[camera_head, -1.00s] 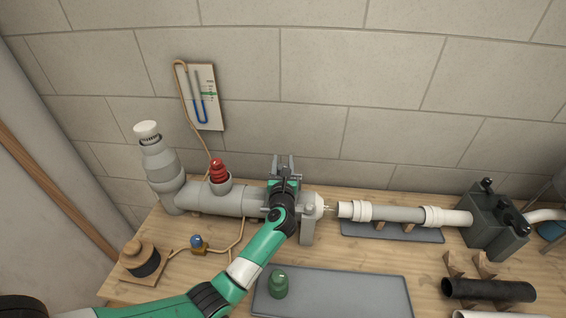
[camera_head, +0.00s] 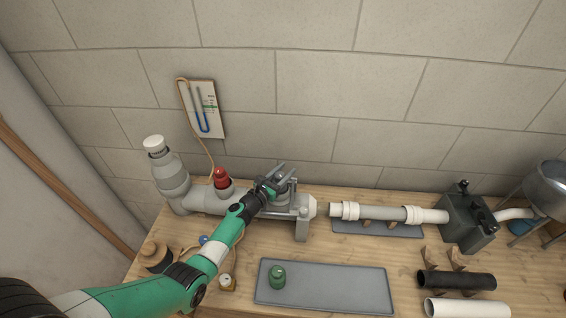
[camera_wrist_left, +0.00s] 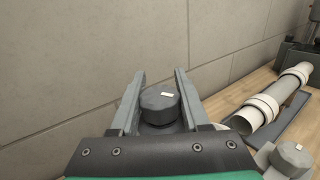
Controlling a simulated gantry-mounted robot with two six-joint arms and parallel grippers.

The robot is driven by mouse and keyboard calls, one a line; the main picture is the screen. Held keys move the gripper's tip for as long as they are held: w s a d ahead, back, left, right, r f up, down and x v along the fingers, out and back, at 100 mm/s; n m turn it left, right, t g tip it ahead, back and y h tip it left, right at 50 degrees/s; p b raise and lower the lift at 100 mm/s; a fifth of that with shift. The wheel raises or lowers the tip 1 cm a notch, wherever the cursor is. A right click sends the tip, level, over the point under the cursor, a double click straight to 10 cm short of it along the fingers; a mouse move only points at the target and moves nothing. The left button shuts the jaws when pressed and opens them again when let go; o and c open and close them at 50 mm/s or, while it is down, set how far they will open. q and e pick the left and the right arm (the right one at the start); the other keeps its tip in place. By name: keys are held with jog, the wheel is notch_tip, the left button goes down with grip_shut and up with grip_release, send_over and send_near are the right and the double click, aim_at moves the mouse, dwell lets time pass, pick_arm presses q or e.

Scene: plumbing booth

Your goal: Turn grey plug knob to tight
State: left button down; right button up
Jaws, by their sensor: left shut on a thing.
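The grey plug knob (camera_wrist_left: 160,103) is a dark grey faceted cap with a small white mark on top. In the left wrist view it sits between the two fingers of my left gripper (camera_wrist_left: 158,98), which is shut on it. In the head view my left gripper (camera_head: 282,176) is at the right part of the grey pipe (camera_head: 207,199), its fingers pointing to the back right. The knob is partly hidden there by the gripper. My right gripper is not in view.
A red cap (camera_head: 221,178) stands on the pipe to the left. A second grey knob (camera_wrist_left: 291,157) tops a post to the right. A white pipe (camera_head: 385,213) lies further right. A green piece (camera_head: 277,277) stands on the grey mat (camera_head: 335,288) in front.

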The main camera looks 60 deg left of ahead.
pick_arm(q)
jog(key=shift+m+t+h, duration=0.3)
jog(key=shift+m+h, duration=0.2)
jog(key=shift+h, duration=0.2)
jog(key=shift+w+d+f+m+t+h+b, duration=0.1)
jog(key=shift+m+t+h+b, duration=0.1)
jog(key=shift+m+h, duration=0.3)
jog(key=shift+d+m+t+h+b, duration=0.1)
jog(key=shift+m+t+h+b, duration=0.15)
jog(key=shift+h, duration=0.45)
jog(key=shift+d+m+h+b, duration=0.3)
jog(key=shift+m+h+b, duration=0.3)
jog(key=shift+m+h, duration=0.45)
jog(key=shift+h, duration=0.45)
jog(key=shift+d+h+b, duration=0.15)
jog(key=shift+h+b, duration=0.15)
jog(key=shift+c, duration=1.8)
grip_release()
